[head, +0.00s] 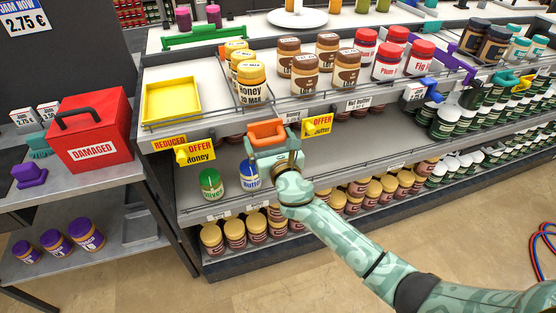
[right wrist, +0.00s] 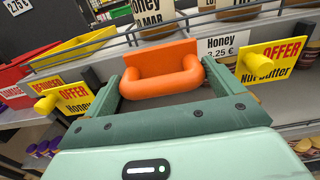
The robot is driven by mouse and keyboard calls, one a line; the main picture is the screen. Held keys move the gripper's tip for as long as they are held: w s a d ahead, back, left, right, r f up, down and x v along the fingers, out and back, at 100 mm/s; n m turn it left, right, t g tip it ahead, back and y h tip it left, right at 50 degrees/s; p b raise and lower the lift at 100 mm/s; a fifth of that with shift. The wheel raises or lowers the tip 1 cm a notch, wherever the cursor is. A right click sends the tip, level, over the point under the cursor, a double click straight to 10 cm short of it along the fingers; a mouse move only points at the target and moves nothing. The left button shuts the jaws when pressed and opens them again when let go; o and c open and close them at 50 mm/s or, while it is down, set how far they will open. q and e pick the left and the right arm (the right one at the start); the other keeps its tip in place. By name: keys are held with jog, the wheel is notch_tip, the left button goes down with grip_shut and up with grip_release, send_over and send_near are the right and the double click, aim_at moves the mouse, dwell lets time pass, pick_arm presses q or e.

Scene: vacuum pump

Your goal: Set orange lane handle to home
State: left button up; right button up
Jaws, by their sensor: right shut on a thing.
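The orange lane handle (head: 267,131) sits at the front edge of the upper shelf, in front of the honey jars (head: 249,82). It is a flat orange plate with a rounded loop, seen close up in the right wrist view (right wrist: 163,75). My right gripper (head: 274,146) has reached it from the front and is shut on it, with one green finger at each side of the loop. In the right wrist view the fingers (right wrist: 165,88) flank the handle's ends. My left gripper is not in view.
Yellow offer signs stand left (head: 195,151) and right (head: 317,125) of the handle. A yellow tray (head: 171,101) lies left of the honey jars, chocolate-lidded jars (head: 305,74) to their right. A green-lidded jar (head: 211,184) and a blue-lidded jar (head: 250,175) stand below.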

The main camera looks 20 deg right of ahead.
aim_at(265, 132)
jog(key=w, duration=0.3)
jog(key=shift+f+b, duration=0.15)
jog(key=shift+b, duration=0.15)
jog(key=shift+w, duration=0.2)
jog(key=shift+r, duration=0.25)
jog(key=o, duration=1.1)
jog(key=shift+w+f, duration=0.15)
jog(key=shift+w, duration=0.05)
jog(key=shift+s, duration=0.45)
jog(key=s+p, duration=0.2)
jog(key=s, duration=0.5)
jog(key=s+p, duration=0.1)
jog(key=s, duration=0.7)
jog(key=shift+s+d+p, duration=0.2)
jog(key=shift+s+p, duration=0.05)
jog(key=shift+p, duration=0.1)
